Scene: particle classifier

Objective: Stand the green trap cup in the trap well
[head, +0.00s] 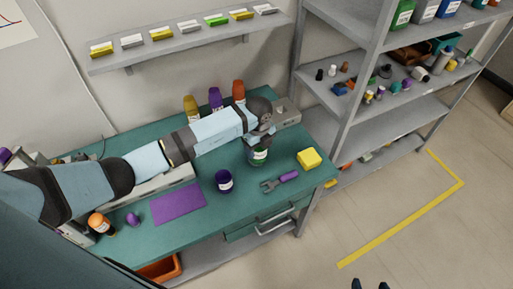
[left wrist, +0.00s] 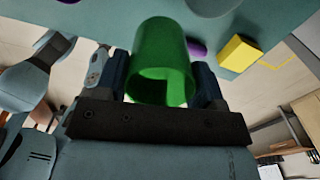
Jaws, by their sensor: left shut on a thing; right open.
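The green trap cup (left wrist: 160,45) is between the fingers of my left gripper (left wrist: 160,88) in the left wrist view, its hollow end facing the camera. My left gripper is shut on it. In the head view, my left gripper (head: 259,141) is above the right half of the green bench, and green shows just below it. My right gripper (head: 370,284) shows only as two dark fingertips, apart and empty, at the bottom edge. I cannot make out the trap well; my left arm covers part of the bench and the grey equipment on it.
A dark purple jar (head: 224,182), a purple-handled wrench (head: 280,182) and a yellow block (head: 309,158) are on the bench near the gripper. A purple mat (head: 178,204) lies left. Bottles (head: 215,98) stand behind my arm. A grey shelf rack (head: 350,125) rises at right.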

